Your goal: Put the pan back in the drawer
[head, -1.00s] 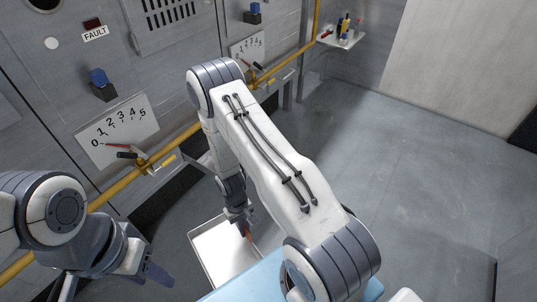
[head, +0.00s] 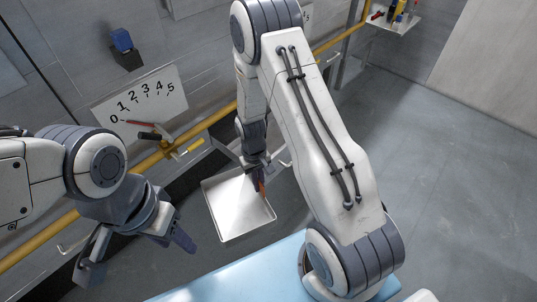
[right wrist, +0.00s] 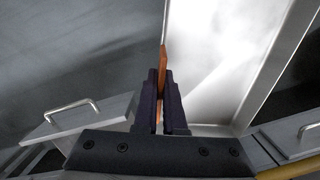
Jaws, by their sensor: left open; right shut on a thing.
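The pan (head: 226,212) is a shallow, pale metal tray with a thin rim. In the head view it is in front of the wall, below the yellow pipe. My right gripper (head: 259,184) is shut on it at an orange strip by its edge. In the right wrist view the strip (right wrist: 163,62) stands between the fingers of my right gripper (right wrist: 161,75), with the pan (right wrist: 215,50) beyond it to the right. My left gripper (head: 138,256) is open and empty, left of the pan. A grey drawer front with a handle (right wrist: 72,110) shows in the right wrist view.
A second metal handle (right wrist: 308,130) is at the right of the right wrist view. A yellow pipe (head: 215,117) runs along the wall under a numbered dial plate (head: 143,97). A light blue surface (head: 225,275) lies at the front. The floor (head: 440,190) at right is clear.

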